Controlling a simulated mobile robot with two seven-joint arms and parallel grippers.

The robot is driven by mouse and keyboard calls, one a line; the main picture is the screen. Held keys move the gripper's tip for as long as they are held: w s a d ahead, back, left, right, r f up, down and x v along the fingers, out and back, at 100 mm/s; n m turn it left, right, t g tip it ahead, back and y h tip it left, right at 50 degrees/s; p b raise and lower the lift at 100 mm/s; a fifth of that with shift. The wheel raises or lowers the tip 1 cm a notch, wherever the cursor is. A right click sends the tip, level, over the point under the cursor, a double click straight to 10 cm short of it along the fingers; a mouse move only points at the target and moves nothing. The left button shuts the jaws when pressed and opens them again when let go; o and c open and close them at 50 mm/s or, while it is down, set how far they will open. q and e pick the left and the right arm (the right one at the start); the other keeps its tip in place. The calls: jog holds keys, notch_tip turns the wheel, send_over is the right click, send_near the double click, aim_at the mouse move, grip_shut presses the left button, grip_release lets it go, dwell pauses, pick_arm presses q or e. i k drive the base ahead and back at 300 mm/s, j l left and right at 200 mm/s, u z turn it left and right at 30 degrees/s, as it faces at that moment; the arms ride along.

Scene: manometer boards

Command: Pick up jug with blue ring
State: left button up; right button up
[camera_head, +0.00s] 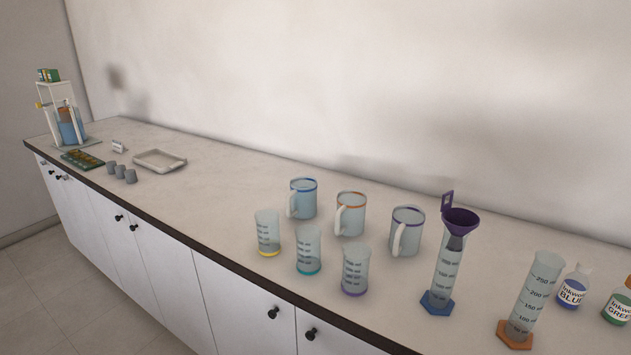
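The jug with a blue ring (303,199) stands upright on the white counter, at the left end of a row of three similar jugs. It is pale blue and translucent, with the blue ring at its rim and its handle on the left side. To its right stand a jug with an orange ring (350,215) and a jug with a purple ring (407,232). The blue-ringed jug is apart from its neighbours. Neither of my grippers is in view.
Beakers with yellow (268,233), teal (308,251) and purple (355,270) bases stand in front of the jugs. Right are a cylinder with a purple funnel (460,220), an orange-based cylinder (530,300) and ink bottles (573,288). A tray (160,161) lies left; the counter (220,190) between is clear.

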aim_at(302, 199)
jog(key=z, duration=0.6)
jog(key=j+z, duration=0.2)
jog(key=z, duration=0.15)
jog(key=j+z, duration=0.2)
jog(key=z, duration=0.2)
jog(key=j+z, duration=0.2)
jog(key=z, duration=0.15)
jog(key=k+j+z, duration=0.1)
jog(key=j+z, duration=0.2)
jog(key=j, duration=0.15)
jog(key=k+j+z, duration=0.15)
jog(key=j+z, duration=0.15)
jog(key=k+j+z, duration=0.15)
jog(key=j, duration=0.3)
jog(key=k+j+z, duration=0.15)
jog(key=k+j, duration=0.15)
jog(key=j, duration=0.15)
